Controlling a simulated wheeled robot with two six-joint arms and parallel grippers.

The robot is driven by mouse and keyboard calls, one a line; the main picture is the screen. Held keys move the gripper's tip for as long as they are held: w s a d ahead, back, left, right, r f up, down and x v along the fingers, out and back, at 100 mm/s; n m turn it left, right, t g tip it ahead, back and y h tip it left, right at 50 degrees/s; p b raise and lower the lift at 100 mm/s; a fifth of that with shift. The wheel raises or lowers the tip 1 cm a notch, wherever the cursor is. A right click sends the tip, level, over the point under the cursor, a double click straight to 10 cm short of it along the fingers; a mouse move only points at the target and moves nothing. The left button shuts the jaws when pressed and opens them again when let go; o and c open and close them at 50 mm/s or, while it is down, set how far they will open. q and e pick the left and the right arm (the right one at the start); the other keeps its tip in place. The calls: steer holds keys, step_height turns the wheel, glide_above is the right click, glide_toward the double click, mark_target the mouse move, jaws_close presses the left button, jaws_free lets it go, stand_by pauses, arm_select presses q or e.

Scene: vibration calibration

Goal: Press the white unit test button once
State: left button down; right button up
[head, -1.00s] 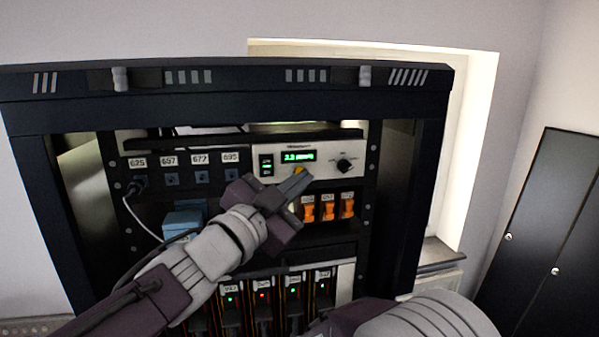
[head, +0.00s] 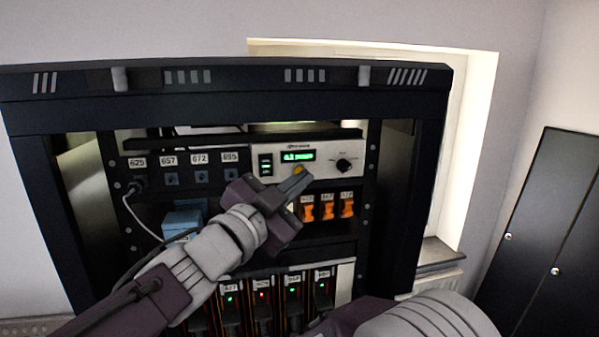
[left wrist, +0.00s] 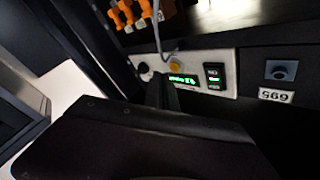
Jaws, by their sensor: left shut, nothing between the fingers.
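The white unit (head: 324,168) sits in the upper right of the rack, with a green-lit display (head: 298,156), a dark switch at its left and a black knob (head: 344,165) at its right. Its yellow-orange test button (head: 298,170) shows just below the display, partly behind my left gripper (head: 303,176). That gripper is shut and empty, its fingertips at or just in front of the button; I cannot tell whether they touch. In the left wrist view the white unit (left wrist: 209,65) appears upside down, with the yellow button (left wrist: 174,66) beside the dark fingers (left wrist: 162,88). My right gripper is not visible.
Orange switches (head: 327,207) sit just below the unit. Labelled sockets (head: 201,176), one with a plugged cable, are to its left. A blue block (head: 184,220) is lower left. Modules with small lights (head: 262,297) fill the lower rack. The rack frame (head: 410,200) bounds the right side.

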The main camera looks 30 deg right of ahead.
arm_select(q)
steer(key=shift+w, duration=0.15)
stand_by(0.3)
steer(key=shift+w+d, duration=0.1)
steer(key=shift+w, duration=0.25)
steer(key=shift+w+d+p, duration=0.1)
steer(key=shift+w+p, duration=0.25)
steer(key=shift+p, duration=0.2)
stand_by(0.6)
steer(key=shift+s, duration=0.15)
steer(key=shift+s+a+b, duration=0.2)
steer(key=shift+s+b, duration=0.25)
steer(key=shift+s, duration=0.15)
